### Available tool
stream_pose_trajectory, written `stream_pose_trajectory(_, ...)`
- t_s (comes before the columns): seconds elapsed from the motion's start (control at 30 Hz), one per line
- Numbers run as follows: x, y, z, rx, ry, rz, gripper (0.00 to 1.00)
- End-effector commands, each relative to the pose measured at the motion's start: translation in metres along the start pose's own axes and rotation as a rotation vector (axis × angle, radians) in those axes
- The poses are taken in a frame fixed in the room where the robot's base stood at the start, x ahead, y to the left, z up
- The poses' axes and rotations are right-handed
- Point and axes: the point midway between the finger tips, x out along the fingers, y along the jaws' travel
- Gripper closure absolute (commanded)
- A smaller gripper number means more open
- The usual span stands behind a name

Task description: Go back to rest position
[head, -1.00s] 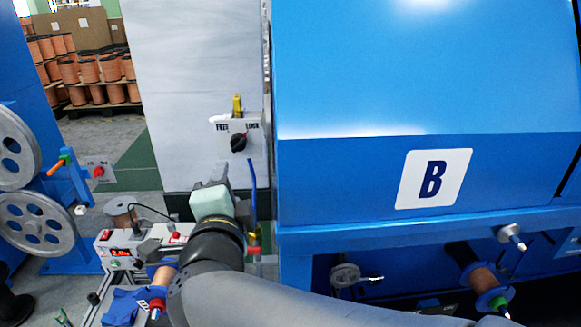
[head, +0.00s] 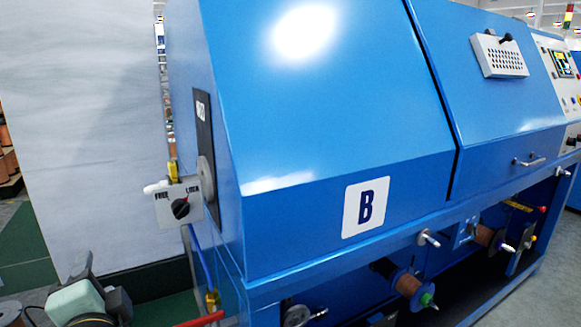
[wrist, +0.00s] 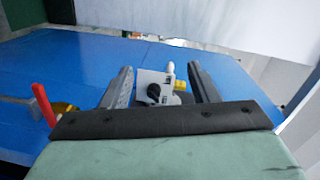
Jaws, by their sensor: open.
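My gripper (head: 102,281) has a pale green body and dark fingers. It shows at the bottom left of the head view, in front of the white panel and left of the blue machine's end. In the wrist view my gripper (wrist: 158,68) has its fingers wide apart. Nothing is held between them. A grey plate with a black FREE/LOCK knob (head: 180,207) is on the machine's end, above and right of my gripper. The knob (wrist: 154,93) also shows beyond the fingers in the wrist view, with a clear distance between. Its pointer is towards LOCK in the head view.
The large blue machine marked B (head: 320,130) fills the middle and right. Spools and silver knobs lie along its lower front. A red lever (head: 200,319) sticks out at its lower left corner. A tall white panel (head: 95,130) stands behind my gripper.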

Motion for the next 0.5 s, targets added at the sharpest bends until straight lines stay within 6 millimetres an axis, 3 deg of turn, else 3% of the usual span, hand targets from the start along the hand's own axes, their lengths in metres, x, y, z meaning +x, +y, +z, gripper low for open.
stream_pose_trajectory(0.03,0.005,-0.012,-0.018,-0.039,-0.007,0.013,0.45)
stream_pose_trajectory(0.3,0.016,-0.008,-0.072,-0.28,-0.132,0.13,0.45)
stream_pose_trajectory(0.5,0.001,0.01,-0.139,-0.497,-0.26,0.317,0.45)
